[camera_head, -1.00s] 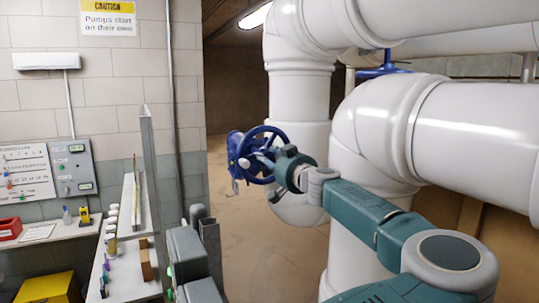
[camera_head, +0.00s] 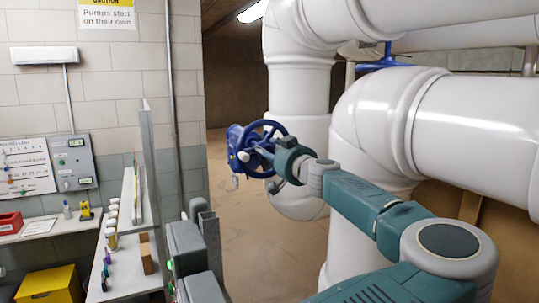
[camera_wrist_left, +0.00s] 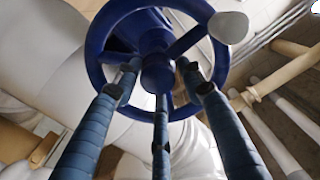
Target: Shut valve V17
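A blue valve handwheel (camera_head: 262,123) stands upright near the middle of the head view, left of a white pipe. A pale knob (camera_head: 243,156) sits on it. No tag reading V17 can be read. My left gripper (camera_head: 268,157) is at the wheel. In the left wrist view its three blue-grey fingers (camera_wrist_left: 160,85) stand apart around the hub of the wheel (camera_wrist_left: 97,50) and overlap the gaps between the spokes. The knob shows there at upper right (camera_wrist_left: 228,27). Whether the fingertips touch the wheel cannot be told. My right gripper is not in view.
Thick white pipes (camera_head: 470,125) fill the right side, close to my left arm. Another blue handwheel (camera_head: 385,60) is above them. A cluttered bench (camera_head: 125,265) and a yellow box (camera_head: 48,286) are at the left. Open floor (camera_head: 255,235) lies below the wheel.

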